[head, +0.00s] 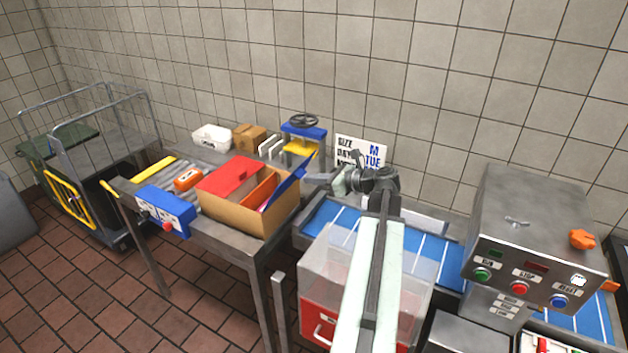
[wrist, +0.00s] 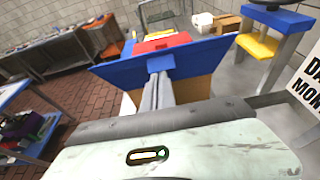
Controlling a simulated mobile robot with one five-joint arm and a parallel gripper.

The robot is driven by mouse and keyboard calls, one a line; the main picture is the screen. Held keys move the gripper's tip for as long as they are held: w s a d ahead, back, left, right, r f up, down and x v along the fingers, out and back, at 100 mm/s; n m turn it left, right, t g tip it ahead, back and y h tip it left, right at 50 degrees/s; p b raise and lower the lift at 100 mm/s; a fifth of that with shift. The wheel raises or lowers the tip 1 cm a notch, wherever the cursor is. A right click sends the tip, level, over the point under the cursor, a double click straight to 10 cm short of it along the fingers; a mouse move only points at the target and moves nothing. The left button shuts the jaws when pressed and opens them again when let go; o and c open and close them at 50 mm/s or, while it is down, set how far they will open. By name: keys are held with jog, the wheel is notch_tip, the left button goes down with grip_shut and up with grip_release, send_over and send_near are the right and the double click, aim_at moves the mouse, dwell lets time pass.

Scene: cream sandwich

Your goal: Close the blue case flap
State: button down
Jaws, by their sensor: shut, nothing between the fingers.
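The case is a cardboard box (head: 232,213) on the metal table. Its red flap (head: 230,177) lies over the left part of its top. An orange piece (head: 259,190) shows in the opening. The blue flap (head: 289,181) stands up, tilted outward, on the right side. In the wrist view the blue flap (wrist: 112,72) spans the space just ahead, with the red flap (wrist: 162,43) beyond it. My gripper (head: 310,178) is shut and empty, right of the blue flap. In the wrist view its fingertips (wrist: 158,80) overlap the blue flap; I cannot tell whether they touch.
A blue button box (head: 165,211) and an orange tool (head: 187,179) lie left of the case. Behind it stand a blue-and-yellow press (head: 303,140) and a small carton (head: 249,138). A blue conveyor (head: 330,215) runs to the right.

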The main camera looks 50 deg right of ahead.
jog(key=shift+r, duration=0.1)
jog(key=shift+w+a+r+g+p, duration=0.1)
jog(key=shift+w+r+g+p, duration=0.3)
jog(key=shift+p, duration=0.8)
